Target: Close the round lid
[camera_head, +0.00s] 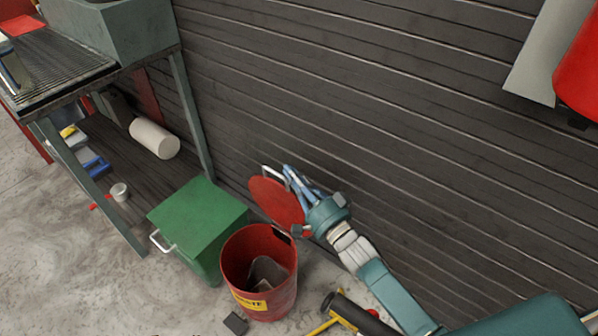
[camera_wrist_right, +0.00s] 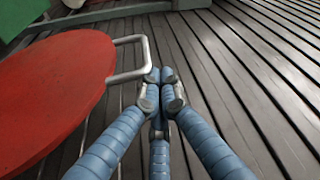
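The round red lid (camera_head: 277,203) stands tilted open at the rear rim of a red waste bin (camera_head: 262,300), beside the wall. A U-shaped metal handle (camera_head: 268,169) sticks out from the lid's upper edge. My right gripper (camera_head: 289,173) is just right of the lid, with its fingertips close to the handle. In the right wrist view the lid (camera_wrist_right: 55,90) fills the left side. The gripper's blue fingers (camera_wrist_right: 161,76) come together, and the handle (camera_wrist_right: 130,77) reaches the left fingertip. I cannot see the handle between the fingers. My left gripper is not in view.
A green box (camera_head: 200,222) with a side handle stands left of the bin. A metal workbench (camera_head: 182,100) is further left. A dark slatted wall (camera_head: 400,120) is close behind the lid. A dark block (camera_head: 235,324) and a yellow-and-black object (camera_head: 350,313) lie on the floor.

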